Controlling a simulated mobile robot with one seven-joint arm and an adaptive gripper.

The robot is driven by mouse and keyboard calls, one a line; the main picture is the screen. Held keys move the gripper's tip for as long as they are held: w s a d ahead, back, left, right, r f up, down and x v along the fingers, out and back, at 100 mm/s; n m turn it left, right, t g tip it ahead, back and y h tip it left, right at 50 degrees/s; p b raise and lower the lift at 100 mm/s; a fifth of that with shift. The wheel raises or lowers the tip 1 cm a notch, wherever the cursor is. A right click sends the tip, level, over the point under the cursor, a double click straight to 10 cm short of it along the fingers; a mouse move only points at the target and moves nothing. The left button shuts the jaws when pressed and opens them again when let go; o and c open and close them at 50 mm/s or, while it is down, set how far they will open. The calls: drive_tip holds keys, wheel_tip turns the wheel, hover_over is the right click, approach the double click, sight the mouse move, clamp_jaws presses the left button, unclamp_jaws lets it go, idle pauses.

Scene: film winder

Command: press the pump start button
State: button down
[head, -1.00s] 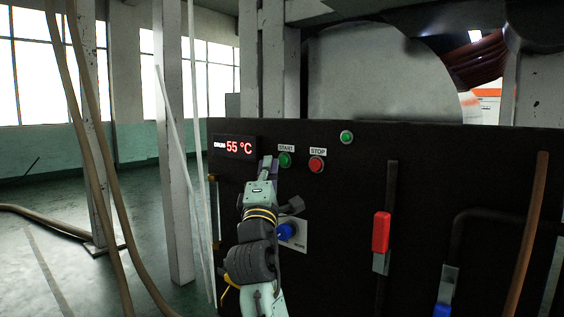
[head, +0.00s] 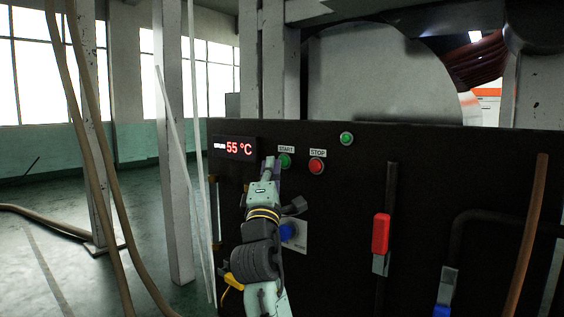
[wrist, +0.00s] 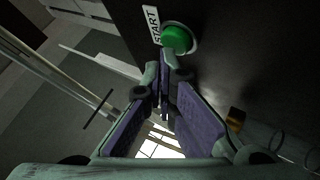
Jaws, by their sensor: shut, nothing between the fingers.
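The green start button (head: 285,160) sits on the dark panel (head: 340,260) under a white START label (head: 286,150). In the wrist view the button (wrist: 177,38) shows large beside its label (wrist: 152,24), just beyond the fingertips. My gripper (head: 271,163) is shut and empty, its tips just left of the button and overlapping its edge in the head view. In the wrist view my gripper (wrist: 167,65) has its fingertips together close below the button. I cannot tell whether they touch it.
A red stop button (head: 316,166) is right of the start button. A green lamp or button (head: 346,138) is above. A 55 °C display (head: 234,148) is at the left. A red-handled lever (head: 381,233) stands further right.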

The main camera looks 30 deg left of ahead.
drive_tip(key=shift+w, duration=0.5)
idle(0.7)
drive_tip(key=shift+s, duration=0.9)
drive_tip(key=shift+s+a, duration=0.15)
drive_tip(key=shift+s, duration=1.15)
drive_tip(key=shift+s+a, duration=0.1)
drive_tip(key=shift+s, duration=1.15)
